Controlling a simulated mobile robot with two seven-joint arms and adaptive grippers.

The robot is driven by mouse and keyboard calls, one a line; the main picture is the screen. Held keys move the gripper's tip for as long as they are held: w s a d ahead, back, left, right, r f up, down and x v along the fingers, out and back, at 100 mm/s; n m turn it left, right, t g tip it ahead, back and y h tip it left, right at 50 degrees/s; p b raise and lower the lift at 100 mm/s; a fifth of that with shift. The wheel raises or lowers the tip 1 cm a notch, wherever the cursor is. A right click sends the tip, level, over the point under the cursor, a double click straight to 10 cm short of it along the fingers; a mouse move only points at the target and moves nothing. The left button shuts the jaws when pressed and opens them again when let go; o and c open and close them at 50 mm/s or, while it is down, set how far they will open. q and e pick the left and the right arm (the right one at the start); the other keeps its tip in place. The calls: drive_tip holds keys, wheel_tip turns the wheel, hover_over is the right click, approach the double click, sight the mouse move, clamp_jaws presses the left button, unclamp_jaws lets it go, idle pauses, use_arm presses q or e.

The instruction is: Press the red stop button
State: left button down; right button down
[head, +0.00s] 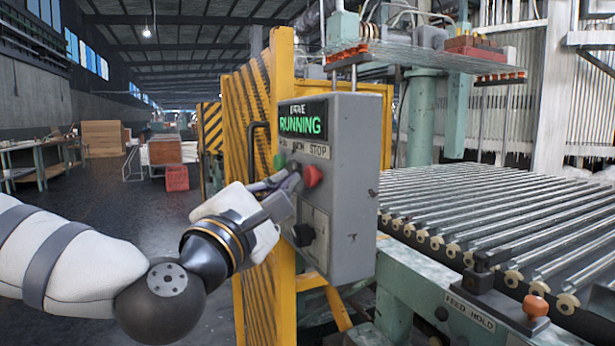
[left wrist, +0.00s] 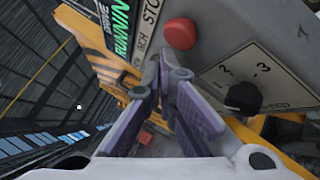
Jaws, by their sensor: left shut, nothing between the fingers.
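The red stop button (head: 313,176) sits on the front of a grey control box (head: 352,200), under the word STOP. The box's display (head: 302,122) reads RUNNING in green. My left gripper (head: 292,178) is shut and empty, with its fingertips just left of the red button in the head view. In the left wrist view the red button (left wrist: 180,33) stands above and to the right of the closed fingertips (left wrist: 161,62). I cannot tell whether the fingers touch the box; they do not cover the button. My right gripper is not in view.
A green button (head: 279,161) sits left of the red one. A black speed knob (left wrist: 243,98) is below it on the panel. Yellow striped guarding (head: 250,100) stands beside the box. A roller conveyor (head: 490,215) and an orange knob marked FEED HOLD (head: 535,306) are at right.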

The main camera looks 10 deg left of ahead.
use_arm(q)
drive_tip(key=shift+w+d, duration=0.2)
drive_tip(key=shift+d, duration=0.1)
